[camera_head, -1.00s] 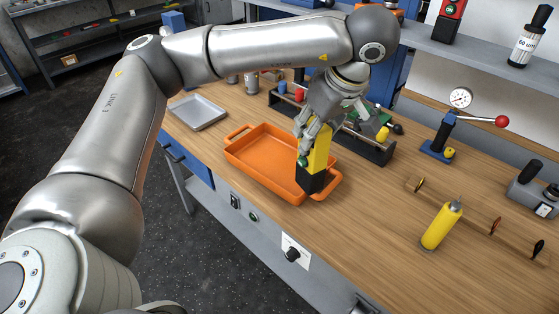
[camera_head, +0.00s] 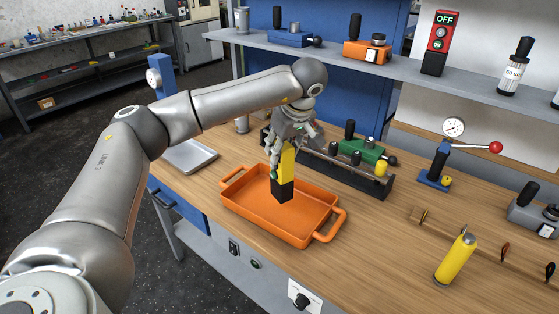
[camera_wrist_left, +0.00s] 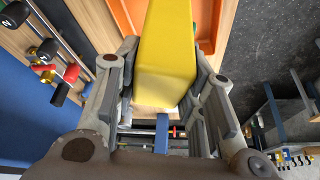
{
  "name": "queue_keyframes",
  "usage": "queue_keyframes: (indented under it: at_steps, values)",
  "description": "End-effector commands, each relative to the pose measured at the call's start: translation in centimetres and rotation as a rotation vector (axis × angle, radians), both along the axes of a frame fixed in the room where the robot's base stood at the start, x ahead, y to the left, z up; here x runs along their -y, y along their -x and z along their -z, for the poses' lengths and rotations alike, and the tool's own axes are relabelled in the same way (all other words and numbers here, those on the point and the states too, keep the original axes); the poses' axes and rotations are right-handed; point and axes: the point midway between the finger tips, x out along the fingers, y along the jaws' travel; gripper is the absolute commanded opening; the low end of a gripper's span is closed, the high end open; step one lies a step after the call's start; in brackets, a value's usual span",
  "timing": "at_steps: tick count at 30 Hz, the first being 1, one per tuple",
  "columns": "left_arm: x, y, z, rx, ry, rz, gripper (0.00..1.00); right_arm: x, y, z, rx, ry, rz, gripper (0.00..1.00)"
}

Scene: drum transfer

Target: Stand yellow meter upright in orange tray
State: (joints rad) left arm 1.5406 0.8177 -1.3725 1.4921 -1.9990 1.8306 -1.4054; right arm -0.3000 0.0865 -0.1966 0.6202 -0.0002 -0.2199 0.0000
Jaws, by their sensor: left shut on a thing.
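The yellow meter (camera_head: 287,163) has a black lower end and is held about upright over the orange tray (camera_head: 305,233). My left gripper (camera_head: 284,148) is shut on its upper part, fingers on both sides. In the left wrist view, the yellow meter (camera_wrist_left: 168,55) sits between the two fingers of the left gripper (camera_wrist_left: 165,90). The meter's black end shows against the tray's floor and back part; I cannot tell whether it touches the floor. The tray is otherwise empty. My right gripper is not in view.
A grey tray (camera_head: 190,156) lies left of the orange tray. A dark rack (camera_head: 345,173) with tools stands behind it. A yellow bottle (camera_head: 455,258) and a blue press with a gauge (camera_head: 436,165) stand to the right. The wood between is clear.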

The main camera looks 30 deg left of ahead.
Motion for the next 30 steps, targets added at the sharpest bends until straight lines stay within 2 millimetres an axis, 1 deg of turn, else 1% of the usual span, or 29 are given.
queue_keyframes:
  at_steps: [3, 11, 15, 18, 29, 30]
  values:
    - [-1.0, -1.0, 1.4, 0.003, 0.001, -0.002, 0.0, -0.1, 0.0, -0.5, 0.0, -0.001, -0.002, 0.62]
    - [-2.1, -2.0, 3.3, 0.003, 0.0, -0.001, 0.0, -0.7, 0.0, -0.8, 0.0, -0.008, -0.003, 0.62]
    - [-2.1, -2.0, 5.4, 0.0, 0.0, 0.001, 0.0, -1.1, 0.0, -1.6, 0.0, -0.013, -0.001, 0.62]
    - [-2.1, -2.0, 6.2, 0.004, 0.001, -0.001, 0.0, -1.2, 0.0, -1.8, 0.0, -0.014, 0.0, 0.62]
    - [-2.0, -2.0, 6.7, 0.004, 0.001, 0.0, 0.0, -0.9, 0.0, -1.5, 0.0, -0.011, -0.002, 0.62]
    - [-2.0, -2.0, 6.8, 0.003, 0.001, 0.0, 0.38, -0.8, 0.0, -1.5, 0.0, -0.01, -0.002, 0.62]
